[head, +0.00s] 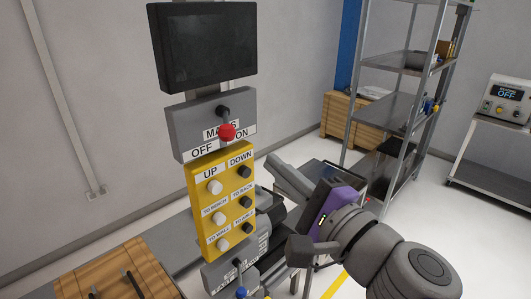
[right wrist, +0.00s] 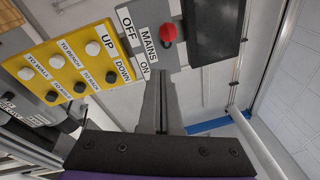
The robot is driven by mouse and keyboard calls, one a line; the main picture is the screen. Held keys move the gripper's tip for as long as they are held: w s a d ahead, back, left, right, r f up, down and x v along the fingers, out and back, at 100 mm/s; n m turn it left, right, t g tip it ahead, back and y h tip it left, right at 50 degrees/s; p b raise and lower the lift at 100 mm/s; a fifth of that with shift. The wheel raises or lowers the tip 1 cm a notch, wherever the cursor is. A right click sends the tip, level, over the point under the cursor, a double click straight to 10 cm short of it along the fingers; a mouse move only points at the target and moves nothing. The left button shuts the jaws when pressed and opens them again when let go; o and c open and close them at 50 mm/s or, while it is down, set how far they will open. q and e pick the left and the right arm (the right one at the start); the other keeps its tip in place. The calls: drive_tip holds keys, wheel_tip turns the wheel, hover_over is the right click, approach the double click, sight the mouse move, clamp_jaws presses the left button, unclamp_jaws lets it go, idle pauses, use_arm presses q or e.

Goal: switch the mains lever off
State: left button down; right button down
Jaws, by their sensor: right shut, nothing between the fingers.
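The mains lever (head: 227,131) has a red ball knob on a dark pivot, on a grey panel (head: 185,137) labelled MAINS, OFF on the left and ON on the right. The knob hangs down and slightly right, at the ON side. In the right wrist view the red knob (right wrist: 168,32) is beyond the fingertips, a little to their right. My right gripper (head: 272,160) is shut and empty, right of and below the lever, apart from it. It also shows in the right wrist view (right wrist: 162,75). My left gripper is not in view.
A yellow button box (head: 228,205) with white and black knobs sits just under the mains panel. A dark screen (head: 203,45) is above it. A metal shelf (head: 385,107) and a wooden crate (head: 350,125) stand behind right. A wooden box (head: 115,278) is at lower left.

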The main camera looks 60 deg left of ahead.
drive_tip(key=shift+w+d, duration=0.15)
drive_tip(key=shift+d, duration=1.05)
drive_tip(key=w+d+f+n+t+h, duration=0.1)
drive_tip(key=w+d+f+t+h, duration=0.35)
drive_tip(key=d+f, duration=0.85)
drive_tip(key=w+d+f+n+t+h, duration=0.2)
drive_tip(key=w+d+f+h, duration=0.4)
drive_tip(key=d+f, duration=0.65)
drive_tip(key=s+d+f+h, duration=0.1)
drive_tip(key=d+f+h, duration=0.3)
drive_tip(key=d+f, duration=0.4)
drive_tip(key=d+f+t+h, duration=0.1)
drive_tip(key=d+f+h, duration=0.3)
drive_tip(key=d+f, duration=0.5)
drive_tip(key=d, duration=0.7)
drive_tip(key=shift+s+d, duration=0.2)
drive_tip(key=shift+s, duration=0.2)
